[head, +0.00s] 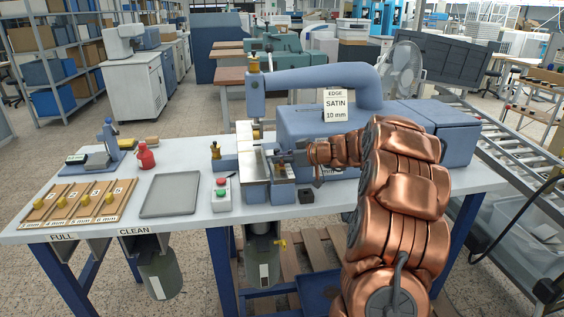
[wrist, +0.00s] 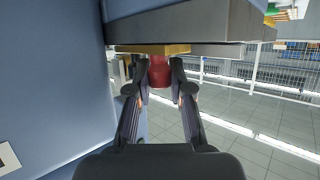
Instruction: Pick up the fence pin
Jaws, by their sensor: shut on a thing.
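In the wrist view, a red cylindrical piece (wrist: 159,72), which appears to be the fence pin, sits between my fingertips, just below a yellow plate (wrist: 152,49). My gripper (wrist: 159,82) is shut on it. Whether the piece is still seated in the machine cannot be told. In the head view, my gripper (head: 274,158) reaches left to the front of the blue-grey stamping machine (head: 312,125), close to its metal bed. The pin cannot be made out there.
The machine's overhanging arm (head: 315,80) and a sign reading EDGE SATIN 10 mm (head: 336,107) are near my arm. A green-and-red button box (head: 221,195), grey tray (head: 170,195), red bottle (head: 146,156) and wooden boards with yellow knobs (head: 48,205) stand left on the table.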

